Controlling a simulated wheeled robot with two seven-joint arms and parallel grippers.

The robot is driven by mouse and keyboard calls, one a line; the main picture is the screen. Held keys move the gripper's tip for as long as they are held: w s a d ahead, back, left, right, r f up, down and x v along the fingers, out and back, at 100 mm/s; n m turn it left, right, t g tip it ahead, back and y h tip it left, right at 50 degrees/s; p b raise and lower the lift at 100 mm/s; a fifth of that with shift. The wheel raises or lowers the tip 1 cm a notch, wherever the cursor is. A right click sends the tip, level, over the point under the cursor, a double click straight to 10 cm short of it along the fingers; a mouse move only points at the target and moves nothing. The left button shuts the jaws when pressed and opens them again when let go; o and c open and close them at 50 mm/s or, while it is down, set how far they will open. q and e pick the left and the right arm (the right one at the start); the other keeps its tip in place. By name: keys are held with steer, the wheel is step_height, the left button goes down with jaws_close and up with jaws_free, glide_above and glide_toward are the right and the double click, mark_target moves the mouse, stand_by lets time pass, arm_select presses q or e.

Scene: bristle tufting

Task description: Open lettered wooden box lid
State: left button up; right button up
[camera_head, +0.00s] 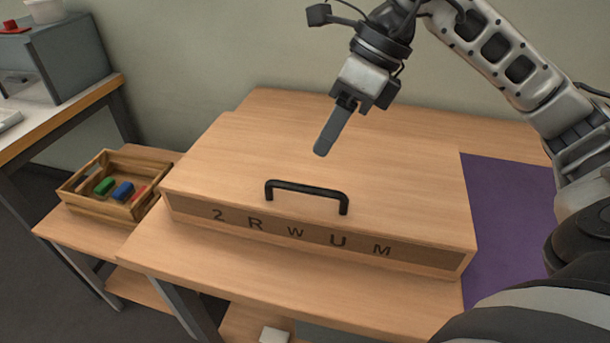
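The wooden box (440,262) stands on the table with its lid (230,160) down. Its front face carries the dark characters "2 R W U M". A black bar handle (307,188) is fixed near the front edge of the lid. My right gripper (323,150) hangs above the lid, behind the handle and apart from it. Its fingers point down and appear as one grey shape from this angle, so its opening cannot be made out. Nothing is seen held in it. My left gripper is not in view.
A wooden crate (98,207) with small coloured blocks stands on a lower table at left. A purple mat (505,215) lies right of the box. A grey machine (70,60) stands on a bench at upper left. The table strip before the box (260,270) is clear.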

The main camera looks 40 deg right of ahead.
mark_target(300, 185)
steer(key=x, duration=0.8)
steer(key=shift+f, duration=0.15)
jaws_close()
